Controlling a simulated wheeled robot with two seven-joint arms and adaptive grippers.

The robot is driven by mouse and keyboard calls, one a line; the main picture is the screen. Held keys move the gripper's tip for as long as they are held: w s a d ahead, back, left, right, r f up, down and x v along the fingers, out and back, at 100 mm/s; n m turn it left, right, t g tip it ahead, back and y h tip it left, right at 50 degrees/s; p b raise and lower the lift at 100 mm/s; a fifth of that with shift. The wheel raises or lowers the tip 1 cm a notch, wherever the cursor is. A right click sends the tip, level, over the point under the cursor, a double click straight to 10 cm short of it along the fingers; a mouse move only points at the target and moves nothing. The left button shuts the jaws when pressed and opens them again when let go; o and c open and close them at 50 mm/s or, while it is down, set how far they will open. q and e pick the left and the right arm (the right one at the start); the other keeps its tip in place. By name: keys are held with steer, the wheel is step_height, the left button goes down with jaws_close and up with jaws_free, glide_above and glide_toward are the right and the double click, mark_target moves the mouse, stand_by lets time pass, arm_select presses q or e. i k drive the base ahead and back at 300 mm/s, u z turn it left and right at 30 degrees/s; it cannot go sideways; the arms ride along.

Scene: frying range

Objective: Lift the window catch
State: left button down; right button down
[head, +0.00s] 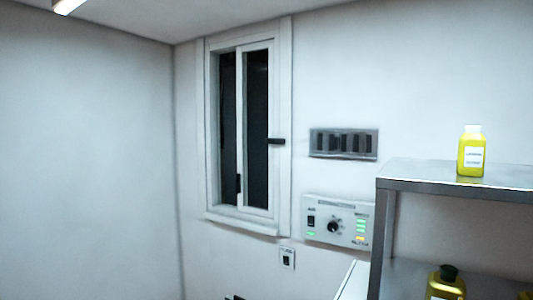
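A tall narrow window (241,130) with a white frame is set in the back wall near the corner. Its panes are dark, with a white upright bar between them. A small black catch-like bar (277,141) lies level across the right side of the frame. A second small black piece (238,184) stands upright low on the middle bar. I cannot tell for sure which one is the catch. Neither of my grippers shows in the head view.
Right of the window are a grey vent (343,144), a control panel (337,222) with a knob and lit lights, and a small switch (287,258) below. A metal shelf (420,172) holding a yellow bottle (471,152) stands at right.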

mark_target(279, 141)
steer(key=u, duration=0.25)
steer(key=i, duration=1)
steer(key=u, duration=0.35)
